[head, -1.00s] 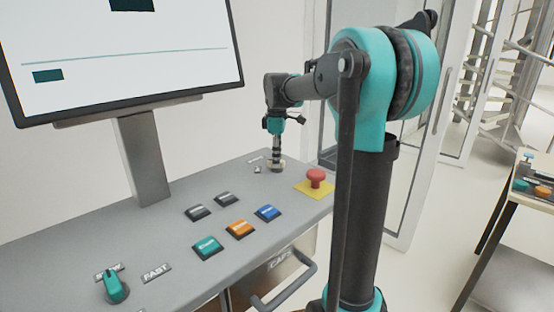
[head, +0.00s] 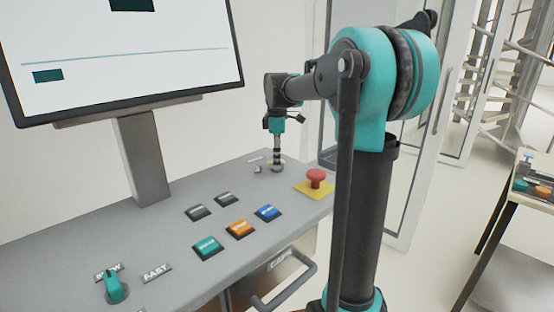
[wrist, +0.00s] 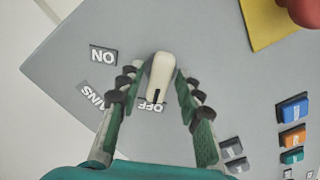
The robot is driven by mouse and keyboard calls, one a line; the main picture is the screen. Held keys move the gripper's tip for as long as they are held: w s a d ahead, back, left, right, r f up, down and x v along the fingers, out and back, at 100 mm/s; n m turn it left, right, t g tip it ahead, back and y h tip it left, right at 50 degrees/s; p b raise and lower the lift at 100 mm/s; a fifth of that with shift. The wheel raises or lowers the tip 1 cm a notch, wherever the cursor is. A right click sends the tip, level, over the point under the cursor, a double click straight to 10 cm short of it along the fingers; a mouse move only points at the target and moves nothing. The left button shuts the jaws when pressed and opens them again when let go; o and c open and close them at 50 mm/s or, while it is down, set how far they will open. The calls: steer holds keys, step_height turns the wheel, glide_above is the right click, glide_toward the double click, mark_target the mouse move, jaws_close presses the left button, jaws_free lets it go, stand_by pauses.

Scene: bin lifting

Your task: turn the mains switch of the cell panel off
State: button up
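The mains switch is a cream knob (wrist: 161,72) on the grey panel (wrist: 205,55), seen in the wrist view. Its dark mark points at the OFF label (wrist: 150,106). The ON label (wrist: 103,55) lies to its left, and the MAINS label (wrist: 91,95) is partly hidden by a finger. In the head view my gripper (head: 277,160) points straight down at the panel's far end, where the knob is mostly hidden.
A red emergency button (head: 316,177) on a yellow plate stands right of my gripper. Several coloured push buttons (head: 240,228) and a green selector (head: 116,287) lie nearer. A screen (head: 125,55) rises at the left.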

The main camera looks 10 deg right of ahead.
steer(key=shift+r, duration=0.1)
step_height(320, 180, up, 12)
stand_by(0.7)
